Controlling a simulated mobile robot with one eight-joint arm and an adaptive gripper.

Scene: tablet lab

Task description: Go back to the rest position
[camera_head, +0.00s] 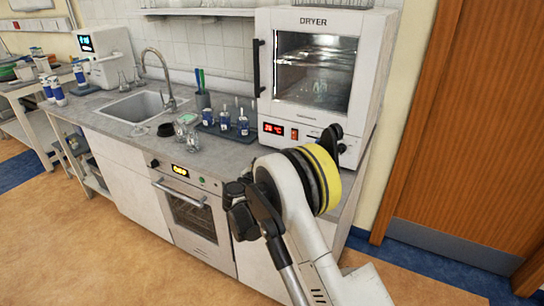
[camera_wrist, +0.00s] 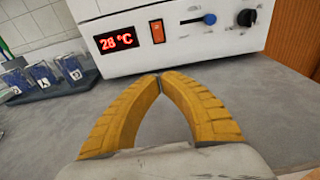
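My gripper (camera_wrist: 159,80) shows in the wrist view with its two yellow ribbed fingers meeting at the tips. Nothing is held between them. It is over the grey worktop (camera_wrist: 240,110), in front of the white dryer (camera_wrist: 185,45). In the head view my arm reaches up from the bottom right toward the front of the dryer (camera_head: 322,75), and its joints hide the gripper's fingers. The dryer's door is closed.
A blue tray with labelled jars (camera_head: 243,126) stands left of the dryer. A sink (camera_head: 135,107), a pen cup (camera_head: 203,98) and a small glass item (camera_head: 186,122) are farther left. An oven (camera_head: 195,215) is below the worktop. A wooden door (camera_head: 475,140) is at right; the floor at left is clear.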

